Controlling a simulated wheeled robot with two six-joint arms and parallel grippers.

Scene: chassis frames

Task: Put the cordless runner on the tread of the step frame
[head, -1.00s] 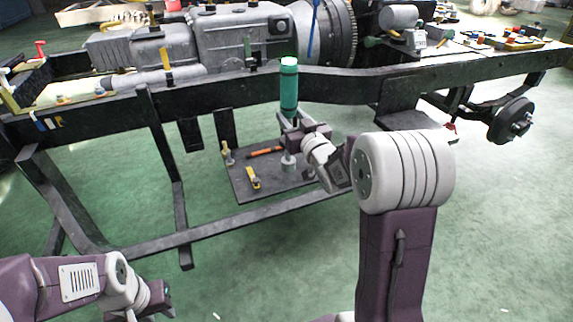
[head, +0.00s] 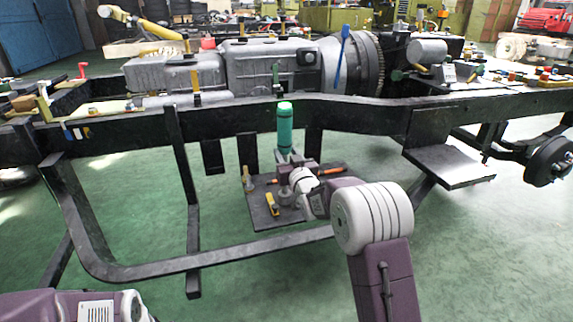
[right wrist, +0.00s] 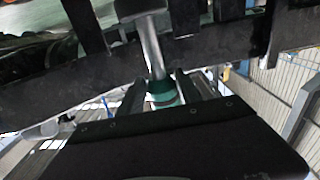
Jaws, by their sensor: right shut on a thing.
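The cordless runner appears to be the teal cylinder (head: 285,128), upright in front of the long black rail in the head view. My right gripper (head: 288,160) is shut around its lower part. In the right wrist view the runner's teal body (right wrist: 163,92) shows between the fingers, with a grey shaft. The step frame (head: 432,128) hangs from the rail at the right. Its flat black tread (head: 452,167) is bare, to the right of and apart from the runner. My left arm shows at the bottom left, its gripper out of the picture.
A low dark board (head: 262,212) carries a yellow tool (head: 272,204), an orange-handled tool (head: 305,171) and small posts. The black chassis rail (head: 365,112) runs behind the runner, with a grey gearbox (head: 262,65) above. A wheel hub (head: 552,160) stands right of the tread. The green floor in front is open.

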